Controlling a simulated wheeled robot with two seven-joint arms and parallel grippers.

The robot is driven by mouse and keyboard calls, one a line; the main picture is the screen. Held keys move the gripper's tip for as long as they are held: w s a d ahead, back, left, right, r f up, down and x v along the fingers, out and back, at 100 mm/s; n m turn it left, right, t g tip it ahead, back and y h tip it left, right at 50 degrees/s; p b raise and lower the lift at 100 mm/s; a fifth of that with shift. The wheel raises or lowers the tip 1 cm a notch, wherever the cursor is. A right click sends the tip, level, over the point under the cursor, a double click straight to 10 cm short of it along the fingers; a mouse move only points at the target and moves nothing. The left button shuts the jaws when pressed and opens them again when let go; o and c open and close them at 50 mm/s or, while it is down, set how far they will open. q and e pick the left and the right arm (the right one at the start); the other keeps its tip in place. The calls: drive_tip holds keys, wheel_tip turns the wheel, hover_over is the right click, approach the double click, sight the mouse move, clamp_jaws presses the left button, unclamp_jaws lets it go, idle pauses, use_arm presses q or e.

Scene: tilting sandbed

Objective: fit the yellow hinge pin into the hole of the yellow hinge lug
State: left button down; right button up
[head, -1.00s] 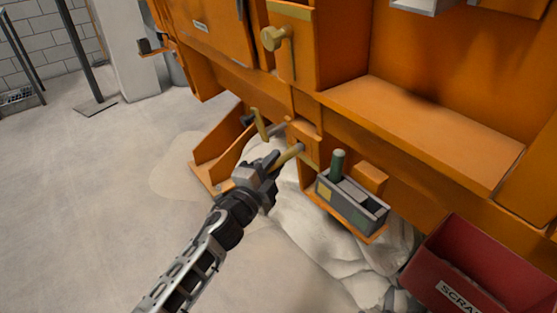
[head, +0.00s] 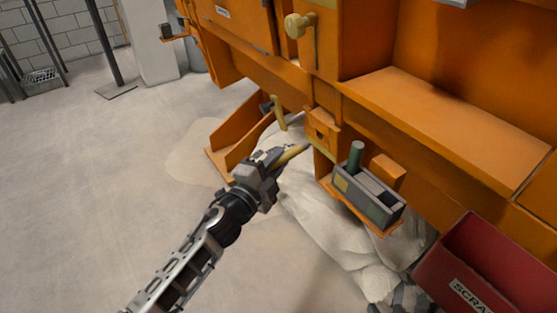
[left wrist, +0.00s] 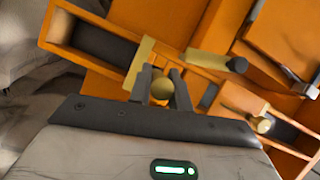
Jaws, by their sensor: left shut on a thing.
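My left gripper (head: 270,164) is shut on the yellow hinge pin (head: 293,155), which points up and right, toward the machine. The pin's tip is just below and left of the lug in the head view and looks outside the hole; the depth gap cannot be told. In the left wrist view, my fingers (left wrist: 164,88) flank the round yellow pin end (left wrist: 162,89). The hole is not clear there. My right gripper is not in view.
A yellow lever (head: 280,114) is close left of the lug. A grey tray (head: 367,205) with a green cylinder (head: 356,154) stands on a ledge to the right. A red scrap bin (head: 460,255) is at lower right. Pale sand lies below; open floor is left.

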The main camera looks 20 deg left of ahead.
sight(303, 149)
use_arm(q)
drive_tip(key=shift+r, duration=0.1)
drive_tip(key=shift+w+d+r, duration=0.15)
drive_tip(key=shift+w+d, duration=0.3)
drive_tip(key=shift+w, duration=0.15)
drive_tip(key=shift+w+d, duration=0.2)
drive_tip(key=shift+w, duration=0.05)
idle(1.2)
drive_tip(key=shift+w+d+r, duration=0.15)
drive_tip(key=shift+w+d, duration=0.35)
drive_tip(key=shift+w, duration=0.1)
drive_tip(key=shift+w+d+r, duration=0.2)
drive_tip(key=shift+w+d, duration=0.35)
drive_tip(key=shift+w, duration=0.15)
drive_tip(key=shift+w+d+r, duration=0.15)
drive_tip(key=shift+w+d, duration=0.4)
drive_tip(key=shift+w, duration=0.15)
drive_tip(key=shift+w+d+r, duration=0.1)
drive_tip(key=shift+w+d, duration=0.35)
drive_tip(key=shift+w, duration=0.15)
idle(0.3)
